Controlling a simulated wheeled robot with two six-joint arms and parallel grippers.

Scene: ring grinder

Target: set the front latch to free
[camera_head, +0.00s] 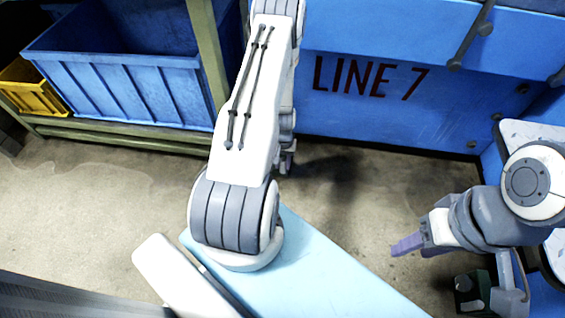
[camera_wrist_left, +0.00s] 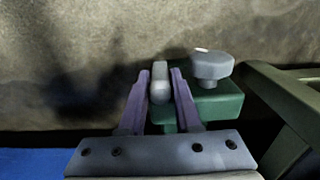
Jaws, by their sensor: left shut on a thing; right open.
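In the left wrist view, a grey rounded latch lever (camera_wrist_left: 159,90) stands on a green block (camera_wrist_left: 218,106). My left gripper (camera_wrist_left: 160,76) has its two purple fingers on either side of the lever and is shut on it. A grey round knob (camera_wrist_left: 212,66) sits on the same block, just right of the fingers. In the head view my left gripper (camera_head: 287,163) is mostly hidden behind my own arm, and the lever cannot be made out there. My right gripper (camera_head: 405,245) is open and empty, over the floor at the right.
A blue panel marked LINE 7 (camera_head: 420,115) stands behind the left gripper. A blue bin (camera_head: 130,90) and a yellow bin (camera_head: 38,92) sit on a green rack at the left. A dark green box (camera_head: 472,291) is below the right arm. Open floor lies between.

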